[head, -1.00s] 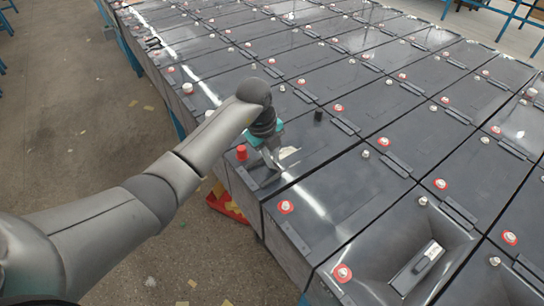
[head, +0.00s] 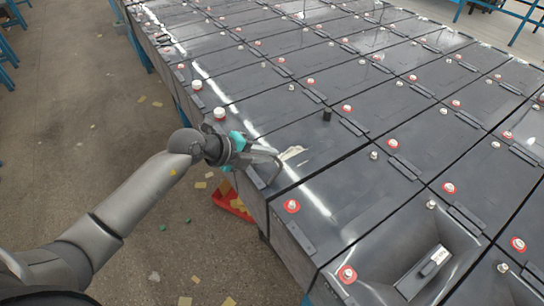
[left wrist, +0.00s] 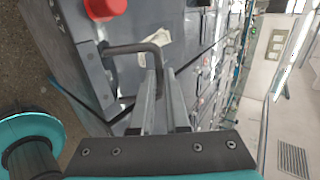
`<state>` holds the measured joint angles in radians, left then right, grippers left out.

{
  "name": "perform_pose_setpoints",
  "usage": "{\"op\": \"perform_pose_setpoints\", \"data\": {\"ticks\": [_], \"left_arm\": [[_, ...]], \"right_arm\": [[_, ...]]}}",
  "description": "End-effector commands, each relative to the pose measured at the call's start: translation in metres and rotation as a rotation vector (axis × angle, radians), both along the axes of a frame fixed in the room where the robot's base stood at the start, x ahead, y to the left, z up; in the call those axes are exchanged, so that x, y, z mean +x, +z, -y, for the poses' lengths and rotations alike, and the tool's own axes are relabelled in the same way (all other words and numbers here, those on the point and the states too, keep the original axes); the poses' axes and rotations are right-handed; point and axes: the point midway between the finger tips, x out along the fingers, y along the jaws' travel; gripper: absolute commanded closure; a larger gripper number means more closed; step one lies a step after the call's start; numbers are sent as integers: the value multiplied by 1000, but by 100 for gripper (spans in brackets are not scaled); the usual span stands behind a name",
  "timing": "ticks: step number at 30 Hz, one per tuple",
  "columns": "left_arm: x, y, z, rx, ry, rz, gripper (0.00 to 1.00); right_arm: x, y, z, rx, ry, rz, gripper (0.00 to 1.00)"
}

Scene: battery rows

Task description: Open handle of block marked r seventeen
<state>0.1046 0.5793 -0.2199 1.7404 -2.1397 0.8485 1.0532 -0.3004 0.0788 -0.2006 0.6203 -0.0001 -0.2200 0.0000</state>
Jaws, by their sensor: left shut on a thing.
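A dark block (head: 318,148) with a scuffed top and a torn pale label (head: 291,153) stands at the front left edge of the rows. Its bent metal handle (head: 276,171) stands at the block's near end; it also shows in the left wrist view as a bent bar (left wrist: 124,48). My left gripper (head: 268,156) reaches over this end from the left, its fingers shut on the handle's bar. In the left wrist view the gripper's fingertips (left wrist: 160,74) meet the bar beside a red cap (left wrist: 105,8). My right gripper is out of view.
Rows of similar dark blocks with red and white terminals fill the right side. A block with a sunken top holds a grey device (head: 425,268). A red tray (head: 231,199) lies on the floor below the edge. The floor at left is mostly open, with scraps.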

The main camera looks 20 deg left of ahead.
Motion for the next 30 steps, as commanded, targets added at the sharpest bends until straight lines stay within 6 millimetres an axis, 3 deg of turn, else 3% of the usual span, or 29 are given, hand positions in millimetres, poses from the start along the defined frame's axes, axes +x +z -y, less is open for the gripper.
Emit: {"op": "perform_pose_setpoints", "data": {"ticks": [21,30], "left_arm": [[-24,-5,-19,-283,2,364,100],[-29,-4,-22,-342,0,440,100]], "right_arm": [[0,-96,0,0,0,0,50],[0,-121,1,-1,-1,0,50]]}}
